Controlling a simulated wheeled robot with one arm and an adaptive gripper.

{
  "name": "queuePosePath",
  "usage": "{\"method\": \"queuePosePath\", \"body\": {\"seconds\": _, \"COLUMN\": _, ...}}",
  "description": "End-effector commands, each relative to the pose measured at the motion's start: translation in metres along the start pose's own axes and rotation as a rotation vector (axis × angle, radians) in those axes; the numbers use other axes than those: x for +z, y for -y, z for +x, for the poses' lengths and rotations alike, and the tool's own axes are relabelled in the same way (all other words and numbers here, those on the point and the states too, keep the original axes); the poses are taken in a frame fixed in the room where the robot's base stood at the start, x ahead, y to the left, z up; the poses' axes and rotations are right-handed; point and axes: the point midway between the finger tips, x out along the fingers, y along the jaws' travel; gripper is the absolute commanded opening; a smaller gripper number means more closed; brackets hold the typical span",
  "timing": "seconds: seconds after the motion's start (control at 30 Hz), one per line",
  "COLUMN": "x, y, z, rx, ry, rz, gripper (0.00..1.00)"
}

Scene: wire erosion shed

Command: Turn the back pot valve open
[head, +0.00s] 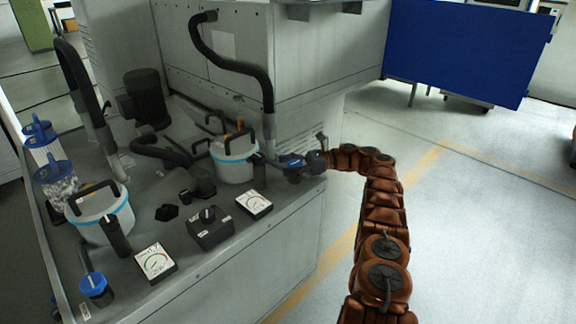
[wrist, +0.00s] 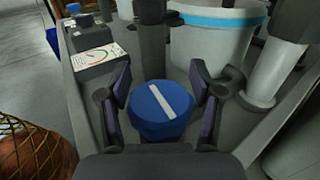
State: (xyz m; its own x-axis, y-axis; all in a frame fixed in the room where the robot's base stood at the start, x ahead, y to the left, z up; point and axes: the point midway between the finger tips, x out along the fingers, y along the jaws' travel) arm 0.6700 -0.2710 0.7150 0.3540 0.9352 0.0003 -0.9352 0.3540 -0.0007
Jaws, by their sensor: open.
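The back pot valve (wrist: 162,112) has a round blue knob with a white stripe. In the wrist view the stripe slants from upper left to lower right. My gripper (wrist: 160,88) is open, with one dark finger on each side of the knob; I cannot tell whether either finger touches it. In the head view my gripper (head: 297,164) reaches in from the right, and the blue knob (head: 291,158) is partly hidden by it. The back pot (head: 236,170), white with a blue band, stands just left of the valve. It also shows in the wrist view (wrist: 215,45).
The front pot (head: 100,222) and its blue-knobbed valve (head: 97,287) are at the front left. Gauges (head: 254,204) (head: 156,262) and a black control box (head: 210,230) line the bench edge. A black hose (head: 232,62) arches behind the back pot. Open floor lies right.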

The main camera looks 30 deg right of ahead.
Motion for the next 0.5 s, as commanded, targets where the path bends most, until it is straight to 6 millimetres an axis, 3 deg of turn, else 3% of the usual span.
{"method": "queuePosePath", "body": {"seconds": 0.27, "x": 0.027, "y": 0.0, "z": 0.0, "rx": 0.0, "ry": -0.002, "rz": -0.002, "gripper": 0.65}}
{"method": "queuePosePath", "body": {"seconds": 0.5, "x": 0.07, "y": 0.0, "z": -0.001, "rx": -0.002, "ry": -0.002, "rz": -0.003, "gripper": 0.65}}
